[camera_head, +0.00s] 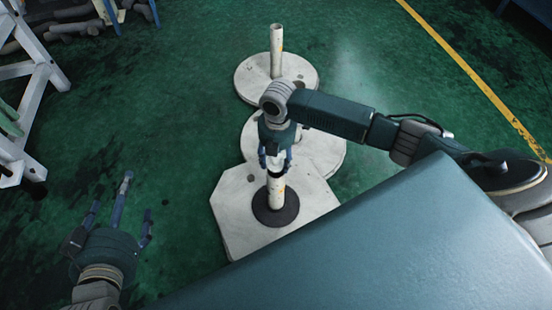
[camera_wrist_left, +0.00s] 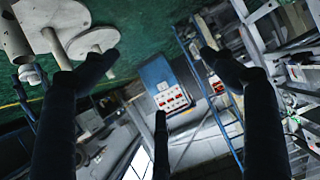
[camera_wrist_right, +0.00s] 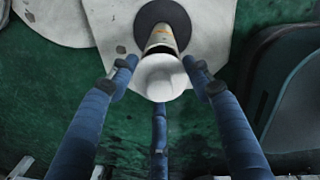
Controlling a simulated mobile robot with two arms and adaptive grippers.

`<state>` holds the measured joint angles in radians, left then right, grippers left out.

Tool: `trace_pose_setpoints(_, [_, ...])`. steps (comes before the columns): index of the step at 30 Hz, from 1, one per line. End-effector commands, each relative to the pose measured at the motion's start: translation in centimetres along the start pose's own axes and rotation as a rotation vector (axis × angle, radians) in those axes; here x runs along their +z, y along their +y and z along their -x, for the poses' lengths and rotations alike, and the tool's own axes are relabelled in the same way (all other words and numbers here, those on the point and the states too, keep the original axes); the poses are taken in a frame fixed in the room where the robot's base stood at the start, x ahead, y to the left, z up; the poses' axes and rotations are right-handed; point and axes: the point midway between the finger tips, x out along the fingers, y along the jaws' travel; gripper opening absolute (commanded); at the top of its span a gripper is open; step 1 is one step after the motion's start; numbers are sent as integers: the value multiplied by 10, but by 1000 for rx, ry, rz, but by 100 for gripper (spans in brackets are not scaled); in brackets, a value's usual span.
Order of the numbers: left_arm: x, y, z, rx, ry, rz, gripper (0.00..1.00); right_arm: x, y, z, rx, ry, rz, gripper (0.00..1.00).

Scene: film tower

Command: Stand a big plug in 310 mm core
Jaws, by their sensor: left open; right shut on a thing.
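A white plug (camera_wrist_right: 160,77) is between the fingers of my right gripper (camera_wrist_right: 164,72), which is shut on it. The core (camera_wrist_right: 163,39), a pale upright tube with yellowish marks, stands just beyond the plug in the right wrist view. A dark rim shows between plug and core; I cannot tell whether the plug's end is inside. In the head view my right gripper (camera_head: 275,154) is over the top of this core (camera_head: 276,190), with the plug (camera_head: 275,162) partly hidden by the fingers. My left gripper (camera_head: 120,205) is open and empty at lower left, over the floor.
The core rises from a black disc (camera_head: 262,213) on a pale angular base plate (camera_head: 238,222). Behind are a round plate (camera_head: 325,150) and another with a taller tube (camera_head: 276,50). A white frame (camera_head: 38,95) stands at left. Green floor is clear between.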

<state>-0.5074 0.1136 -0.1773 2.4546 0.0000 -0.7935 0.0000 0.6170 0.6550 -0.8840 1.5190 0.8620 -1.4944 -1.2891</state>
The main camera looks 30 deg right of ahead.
Motion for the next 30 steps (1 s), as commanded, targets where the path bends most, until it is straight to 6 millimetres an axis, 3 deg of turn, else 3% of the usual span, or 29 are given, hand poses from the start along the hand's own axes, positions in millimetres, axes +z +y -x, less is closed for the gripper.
trace_pose_setpoints(16, [-60,7,0,15,258,1,85,0,0,-10,1,0,0,24])
trace_pose_setpoints(30, [-74,9,2,19,313,2,85,0,0,-11,0,0,0,24])
